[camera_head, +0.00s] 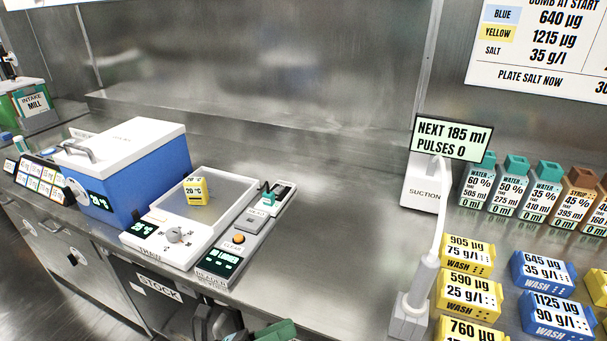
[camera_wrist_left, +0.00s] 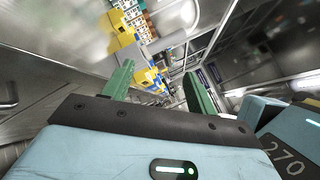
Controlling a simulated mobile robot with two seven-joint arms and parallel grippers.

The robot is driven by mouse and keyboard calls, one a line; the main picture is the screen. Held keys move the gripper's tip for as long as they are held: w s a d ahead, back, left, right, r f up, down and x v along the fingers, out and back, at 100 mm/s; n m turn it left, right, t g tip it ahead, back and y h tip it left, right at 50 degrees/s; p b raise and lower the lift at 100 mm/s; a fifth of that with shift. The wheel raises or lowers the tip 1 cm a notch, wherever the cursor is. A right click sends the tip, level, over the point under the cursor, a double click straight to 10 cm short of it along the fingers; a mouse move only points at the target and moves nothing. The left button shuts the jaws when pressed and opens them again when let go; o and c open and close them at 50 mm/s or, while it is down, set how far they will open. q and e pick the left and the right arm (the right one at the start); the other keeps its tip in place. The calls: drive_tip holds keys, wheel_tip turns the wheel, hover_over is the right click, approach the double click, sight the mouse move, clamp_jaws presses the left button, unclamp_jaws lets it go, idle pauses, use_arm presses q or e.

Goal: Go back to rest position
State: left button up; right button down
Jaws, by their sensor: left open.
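My left gripper (camera_head: 270,332) shows only in part at the bottom edge of the head view, below the front edge of the steel counter. In the left wrist view my left gripper (camera_wrist_left: 158,88) has its two green fingers apart with nothing between them. Its distance from the counter cannot be told exactly. My right gripper is in neither view.
A blue box with white lid (camera_head: 135,171), a white device with a yellow block (camera_head: 195,190), and a balance-like panel (camera_head: 222,258) stand left. A suction unit (camera_head: 425,185), bottles (camera_head: 510,187) and yellow and blue blocks (camera_head: 465,292) stand right. The middle counter (camera_head: 335,220) is clear.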

use_arm(q)
drive_tip(key=s+a+f+n+t+y+p, duration=0.1)
drive_tip(key=s+a+f+n+t+y, duration=0.4)
drive_tip(key=n, duration=0.8)
drive_tip(key=s+a+f+n+t+y+p, duration=0.15)
drive_tip(key=a+f+n+y, duration=0.5)
drive_tip(key=n, duration=0.65)
drive_tip(key=s+a+f+n+g+y, duration=0.1)
drive_tip(key=s+f+n, duration=0.1)
drive_tip(key=s, duration=0.4)
drive_tip(key=s+a+f+n+g+y, duration=0.2)
drive_tip(key=s+f+n, duration=0.1)
drive_tip(key=s+n, duration=0.2)
drive_tip(key=s+a+f+n+g+y+p, duration=0.1)
drive_tip(key=s+f+n+g+y, duration=0.1)
drive_tip(key=s, duration=0.5)
drive_tip(key=shift+a+f+n, duration=0.25)
drive_tip(key=shift+f+n, duration=0.4)
drive_tip(key=shift+n, duration=0.35)
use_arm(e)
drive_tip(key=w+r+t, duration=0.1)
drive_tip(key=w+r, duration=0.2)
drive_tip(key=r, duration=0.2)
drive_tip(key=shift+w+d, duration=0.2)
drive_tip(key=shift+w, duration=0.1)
